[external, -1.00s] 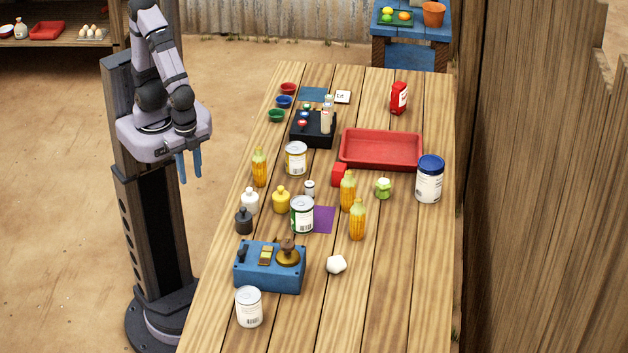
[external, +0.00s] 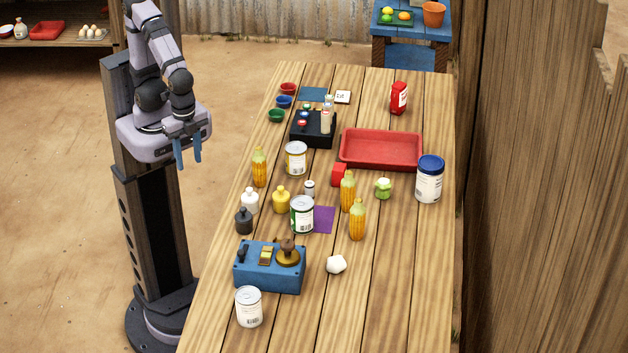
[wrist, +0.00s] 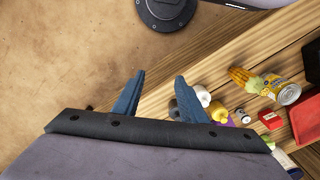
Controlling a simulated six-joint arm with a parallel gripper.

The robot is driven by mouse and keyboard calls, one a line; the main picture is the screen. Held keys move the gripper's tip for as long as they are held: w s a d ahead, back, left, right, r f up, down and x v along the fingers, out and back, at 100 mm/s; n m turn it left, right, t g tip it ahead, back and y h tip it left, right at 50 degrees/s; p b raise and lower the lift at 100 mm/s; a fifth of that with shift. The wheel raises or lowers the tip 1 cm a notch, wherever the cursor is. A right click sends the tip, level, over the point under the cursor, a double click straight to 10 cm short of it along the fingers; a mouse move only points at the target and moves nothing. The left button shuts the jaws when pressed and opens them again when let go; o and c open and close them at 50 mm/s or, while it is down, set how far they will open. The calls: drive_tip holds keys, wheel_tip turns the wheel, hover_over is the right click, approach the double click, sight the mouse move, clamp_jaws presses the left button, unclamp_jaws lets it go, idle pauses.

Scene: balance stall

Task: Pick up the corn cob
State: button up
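Three yellow corn cobs with pale green tops stand upright on the table in the external view. One corn cob (external: 259,167) is at the table's left side, beside a can. A second corn cob (external: 348,191) is near the middle, by a red block. A third corn cob (external: 357,220) is just in front of it. The wrist view shows one corn cob (wrist: 240,77) next to a yellow-labelled can. My gripper (external: 189,164) is raised off the table's left edge, apart from all of them. Its two blue fingers (wrist: 160,98) are spread with nothing between them.
Cans (external: 296,158), (external: 302,214) and small bottles (external: 281,199) crowd the left-middle. A red tray (external: 381,164), a blue-lidded jar (external: 430,179) and a blue box (external: 270,279) also stand there. The front right of the table (external: 390,310) is clear.

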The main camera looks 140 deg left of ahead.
drive_tip(key=s+f+n+g, duration=0.1)
drive_tip(key=n, duration=0.1)
drive_tip(key=n+t+h+b, duration=0.45)
drive_tip(key=n+t, duration=1.35)
drive_tip(key=n, duration=1.3)
hover_over(260, 154)
drive_tip(key=s, duration=0.4)
drive_tip(key=f, duration=0.4)
drive_tip(key=w+f, duration=0.1)
drive_tip(key=f, duration=0.1)
drive_tip(key=shift+a+f, duration=0.1)
drive_tip(key=shift+f, duration=0.15)
drive_tip(key=shift+t+y, duration=0.25)
drive_tip(key=shift+t, duration=0.05)
drive_tip(key=shift+f+p+x, duration=0.2)
drive_tip(key=shift+p+x, duration=0.35)
drive_tip(key=shift+x, duration=0.9)
drive_tip(key=shift+f+p+x, duration=0.15)
drive_tip(key=shift+p+x, duration=0.35)
drive_tip(key=shift+x, duration=1)
